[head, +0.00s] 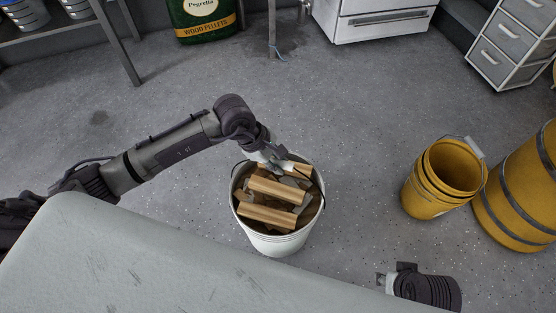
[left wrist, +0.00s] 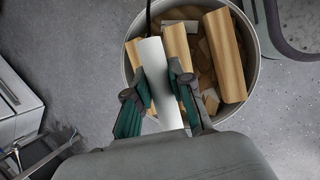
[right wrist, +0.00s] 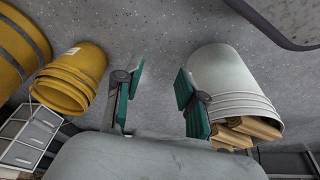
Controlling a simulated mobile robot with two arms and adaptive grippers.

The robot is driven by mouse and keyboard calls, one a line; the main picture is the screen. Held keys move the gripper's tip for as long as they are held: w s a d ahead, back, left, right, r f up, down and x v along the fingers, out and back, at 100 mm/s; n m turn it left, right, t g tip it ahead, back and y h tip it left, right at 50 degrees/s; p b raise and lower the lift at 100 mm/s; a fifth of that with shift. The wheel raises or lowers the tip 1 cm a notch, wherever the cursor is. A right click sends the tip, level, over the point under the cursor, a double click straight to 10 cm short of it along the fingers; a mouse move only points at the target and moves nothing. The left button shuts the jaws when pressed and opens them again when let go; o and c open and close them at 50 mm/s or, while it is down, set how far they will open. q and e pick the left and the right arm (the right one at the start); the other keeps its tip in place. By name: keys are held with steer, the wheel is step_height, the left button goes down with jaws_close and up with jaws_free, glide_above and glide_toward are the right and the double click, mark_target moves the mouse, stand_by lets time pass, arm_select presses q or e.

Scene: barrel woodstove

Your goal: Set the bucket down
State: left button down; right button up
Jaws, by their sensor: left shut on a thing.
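A white bucket (head: 276,245) stands upright in the middle of the head view, filled with split wood pieces (head: 267,215). My left gripper (head: 277,164) is over the bucket's far rim. In the left wrist view its fingers (left wrist: 164,82) are shut on the white grip of the bucket's handle (left wrist: 158,60). Whether the bucket's base touches the floor cannot be told. My right gripper (head: 382,280) is to the right of the bucket, near the bottom edge. In the right wrist view its fingers (right wrist: 158,92) are apart with nothing between them, and the bucket (right wrist: 230,75) shows beside them.
Yellow buckets (head: 432,195), stacked, and a yellow barrel (head: 520,200) stand to the right. A pale grey surface (head: 170,265) fills the lower left. A pellet bag (head: 203,20), a white appliance (head: 375,22) and drawers (head: 508,45) stand at the back. The floor between is clear.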

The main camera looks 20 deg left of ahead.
arm_select(q)
steer(key=shift+w+d+f+b, duration=0.1)
steer(key=shift+w+f+b, duration=0.05)
steer(key=shift+f+b, duration=0.35)
steer(key=shift+f, duration=0.4)
steer(key=shift+f+b, duration=0.7)
arm_select(e)
steer(key=shift+v, duration=2.25)
steer(key=shift+s+d, duration=0.1)
arm_select(q)
steer(key=shift+s, duration=0.2)
steer(key=shift+f+b, duration=0.75)
steer(key=shift+f, duration=0.05)
arm_select(e)
steer(key=shift+w+a+f+t, duration=0.1)
steer(key=shift+w+a+t, duration=0.15)
steer(key=shift+w+t, duration=0.4)
steer(key=shift+w+a+t, duration=0.25)
steer(key=shift+w+t, duration=0.1)
steer(key=shift+w, duration=0.55)
